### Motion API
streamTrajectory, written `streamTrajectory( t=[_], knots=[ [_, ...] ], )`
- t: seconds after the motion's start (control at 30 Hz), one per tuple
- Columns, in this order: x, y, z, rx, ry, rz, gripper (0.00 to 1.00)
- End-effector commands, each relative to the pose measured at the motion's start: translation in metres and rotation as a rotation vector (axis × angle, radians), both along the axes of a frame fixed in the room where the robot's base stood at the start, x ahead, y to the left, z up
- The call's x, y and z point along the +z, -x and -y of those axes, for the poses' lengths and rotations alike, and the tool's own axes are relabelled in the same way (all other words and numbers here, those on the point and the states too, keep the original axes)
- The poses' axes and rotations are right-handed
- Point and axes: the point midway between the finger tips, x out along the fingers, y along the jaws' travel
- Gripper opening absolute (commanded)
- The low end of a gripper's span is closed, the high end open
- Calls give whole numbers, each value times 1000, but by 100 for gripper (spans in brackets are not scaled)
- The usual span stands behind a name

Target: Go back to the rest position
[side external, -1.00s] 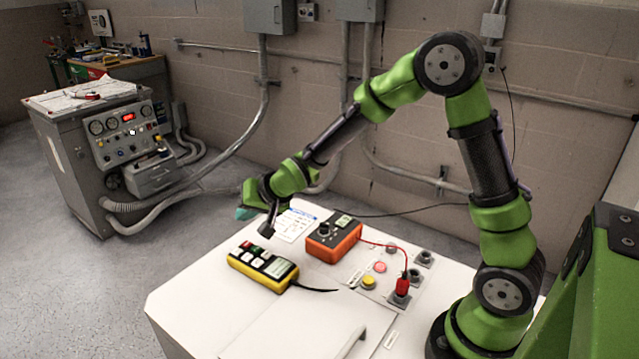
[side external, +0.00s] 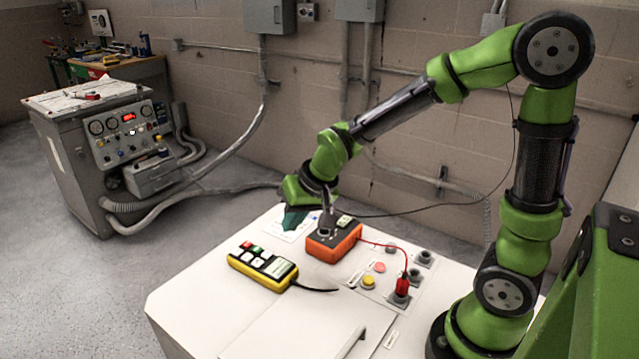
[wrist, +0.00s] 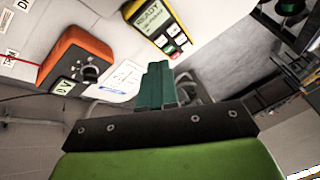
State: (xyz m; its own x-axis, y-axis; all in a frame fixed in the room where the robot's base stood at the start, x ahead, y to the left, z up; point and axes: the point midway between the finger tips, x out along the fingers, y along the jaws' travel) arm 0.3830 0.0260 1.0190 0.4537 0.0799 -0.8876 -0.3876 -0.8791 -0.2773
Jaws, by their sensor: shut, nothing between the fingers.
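My gripper (side external: 293,220) is above the back part of the white table, just left of the orange meter in the side view. Its teal fingers (wrist: 153,87) are together and empty in the wrist view. The orange meter (side external: 333,243) stands on the table with a dial and small display. A red lead runs from it to a red plug (side external: 402,286) on the socket panel at the right. The yellow pendant (side external: 262,266) lies to the left and also shows in the wrist view (wrist: 162,28), its display reading READY.
The white table (side external: 200,290) has free room at its front left. A printed sheet (wrist: 115,82) lies near the meter. Buttons and sockets, including a yellow button (side external: 368,282), sit at the right. A grey control cabinet (side external: 75,170) with hoses stands at the back left.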

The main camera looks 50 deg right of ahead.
Motion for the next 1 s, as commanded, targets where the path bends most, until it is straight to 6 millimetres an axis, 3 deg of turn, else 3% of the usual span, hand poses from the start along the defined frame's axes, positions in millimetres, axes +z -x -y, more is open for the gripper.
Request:
streamTrajectory(
  t=[0.03, 0.2, 0.4, 0.67, 1.0],
  knots=[
    [15, 18, 0, 17, 4, 0, 0],
    [52, 81, -2, 78, -3, -6, 0],
    [80, 134, -6, 115, -25, 55, 0],
    [104, 148, -6, 114, -29, 166, 0],
    [106, 148, -7, 115, -29, 171, 0]
  ],
)
